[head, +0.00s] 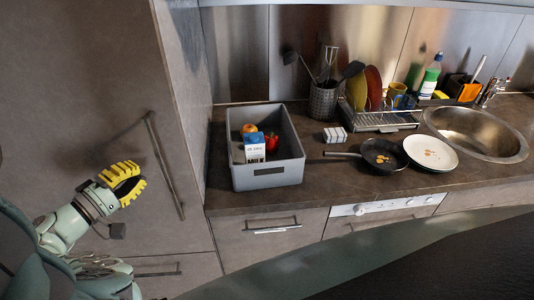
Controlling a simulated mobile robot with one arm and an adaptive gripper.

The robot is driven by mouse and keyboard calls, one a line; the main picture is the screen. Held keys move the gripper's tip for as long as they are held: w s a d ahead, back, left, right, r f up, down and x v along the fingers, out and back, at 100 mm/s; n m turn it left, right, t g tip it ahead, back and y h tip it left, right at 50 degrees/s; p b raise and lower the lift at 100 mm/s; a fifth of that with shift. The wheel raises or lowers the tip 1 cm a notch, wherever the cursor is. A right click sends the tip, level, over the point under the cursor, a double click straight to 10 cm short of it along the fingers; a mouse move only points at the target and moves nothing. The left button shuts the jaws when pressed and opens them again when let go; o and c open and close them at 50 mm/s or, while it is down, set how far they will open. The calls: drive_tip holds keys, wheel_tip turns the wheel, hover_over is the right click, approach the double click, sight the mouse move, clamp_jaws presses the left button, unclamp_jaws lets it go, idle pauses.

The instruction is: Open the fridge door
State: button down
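The fridge door appears to be the tall brown-grey panel (90,90) on the left in the head view, and it looks closed. A long dark vertical bar handle (165,165) runs along its right side, slightly tilted in the picture. My gripper (141,174) has yellow ribbed fingers and is in front of the door, just left of the handle in the picture. The fingers are spread with a dark gap between them, and nothing shows between them. I see no clear contact with the handle; the depth between them is hard to tell.
A counter (310,190) to the right holds a grey bin (268,180) with groceries, a pan (382,156), a plate (430,153), a dish rack (380,118) and a sink (477,132). A drawer handle (272,228) sticks out below the counter.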

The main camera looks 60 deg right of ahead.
sight(167, 153)
drive_tip(key=d+p, duration=0.1)
drive_tip(key=d, duration=0.4)
drive_tip(key=shift+s+r+p, duration=0.1)
drive_tip(key=shift+s+p, duration=0.05)
drive_tip(key=shift+p, duration=0.25)
drive_tip(key=shift+d, duration=0.35)
